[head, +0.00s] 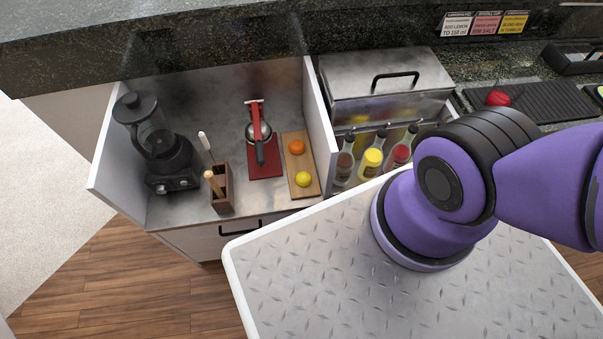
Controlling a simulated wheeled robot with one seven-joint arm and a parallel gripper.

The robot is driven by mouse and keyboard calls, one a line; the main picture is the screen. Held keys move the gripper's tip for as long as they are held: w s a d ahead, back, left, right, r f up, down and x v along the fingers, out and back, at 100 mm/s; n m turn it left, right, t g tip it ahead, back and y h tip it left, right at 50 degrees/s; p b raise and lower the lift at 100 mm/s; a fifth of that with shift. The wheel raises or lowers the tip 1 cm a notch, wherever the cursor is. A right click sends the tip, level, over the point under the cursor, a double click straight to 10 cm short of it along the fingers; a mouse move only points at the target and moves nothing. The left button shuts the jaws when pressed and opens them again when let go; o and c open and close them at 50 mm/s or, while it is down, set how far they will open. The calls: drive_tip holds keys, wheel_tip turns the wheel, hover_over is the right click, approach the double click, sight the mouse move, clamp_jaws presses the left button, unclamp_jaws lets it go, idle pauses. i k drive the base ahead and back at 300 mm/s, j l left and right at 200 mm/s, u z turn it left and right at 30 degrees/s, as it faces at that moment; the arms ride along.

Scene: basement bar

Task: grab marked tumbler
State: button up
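I cannot make out a marked tumbler in the head view. Three small sign cards stand at the counter's back: a white one (457,24), a pink one (486,23) and a yellow one (513,22), whose print seems to mention a tumbler. My gripper is out of view; only my purple arm shows at the right, above my own metal deck, and it hides part of the area behind it.
An open bay holds a blender (157,145), a wooden utensil holder (222,188), a red citrus press (264,150) and a cutting board (300,172) with an orange and a lemon. Bottles (371,160) stand below a metal lidded box (385,80). A black mat (545,102) lies right.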

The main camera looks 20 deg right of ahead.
sight(508, 88)
drive_tip(key=z, duration=1.7)
